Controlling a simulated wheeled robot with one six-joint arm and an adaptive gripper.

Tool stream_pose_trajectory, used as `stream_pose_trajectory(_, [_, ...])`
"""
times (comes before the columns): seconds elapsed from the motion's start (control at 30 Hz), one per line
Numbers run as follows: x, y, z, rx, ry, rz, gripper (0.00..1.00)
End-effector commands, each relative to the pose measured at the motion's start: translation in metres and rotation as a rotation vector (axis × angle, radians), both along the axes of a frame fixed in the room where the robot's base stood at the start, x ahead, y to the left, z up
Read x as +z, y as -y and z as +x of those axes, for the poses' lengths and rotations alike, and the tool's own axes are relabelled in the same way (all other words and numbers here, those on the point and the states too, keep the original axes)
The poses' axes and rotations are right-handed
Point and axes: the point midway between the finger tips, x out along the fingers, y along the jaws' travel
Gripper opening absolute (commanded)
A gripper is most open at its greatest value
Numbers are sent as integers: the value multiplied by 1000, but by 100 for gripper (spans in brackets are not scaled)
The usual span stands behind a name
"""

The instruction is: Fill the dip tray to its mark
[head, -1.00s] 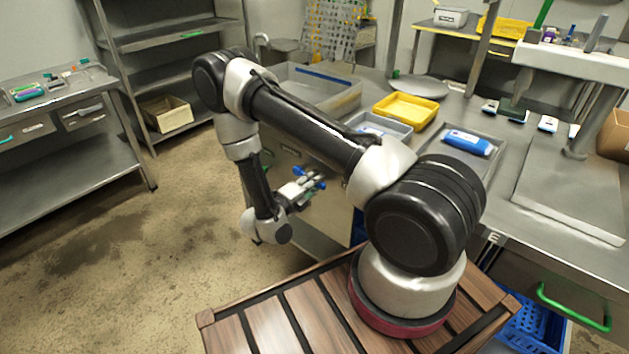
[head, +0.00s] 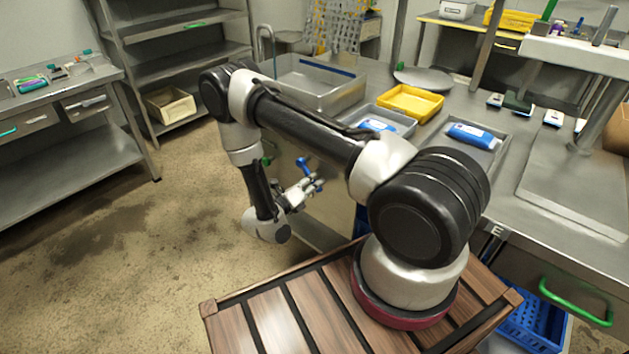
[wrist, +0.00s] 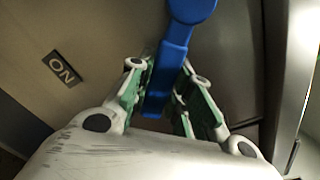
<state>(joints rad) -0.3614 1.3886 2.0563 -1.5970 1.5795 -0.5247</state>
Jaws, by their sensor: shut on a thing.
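My gripper (head: 303,190) is low at the steel front of the bench, left of my arm's base. In the wrist view my gripper (wrist: 158,88) has its green-padded fingers shut on a blue lever (wrist: 173,55), one finger on each side. The rounded end of the lever shows beyond the fingertips. The lever also shows in the head view (head: 305,168). A small dark "ON" label (wrist: 62,68) is on the panel left of it. A deep grey basin (head: 345,97) with a blue stripe inside its back wall stands on the bench; no water level can be made out.
A tap (head: 264,42) stands at the basin's left. A yellow tray (head: 437,100), a grey tray (head: 402,130) and a tray with a blue packet (head: 470,134) lie to the right. Steel shelves (head: 180,68) and a side table (head: 60,110) stand left, with open floor between.

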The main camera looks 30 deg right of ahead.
Motion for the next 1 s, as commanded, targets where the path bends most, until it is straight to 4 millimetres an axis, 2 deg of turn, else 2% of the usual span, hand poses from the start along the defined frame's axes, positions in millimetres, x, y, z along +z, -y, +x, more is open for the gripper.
stream_pose_trajectory(0.57, [-3, -1, 1, 1, 31, 15, 0])
stream_pose_trajectory(0.6, [-3, -1, 1, 1, 30, 16, 26])
stream_pose_trajectory(0.7, [-3, -1, 1, 1, 31, 15, 43])
stream_pose_trajectory(1.0, [-2, -1, 1, 1, 32, 14, 43])
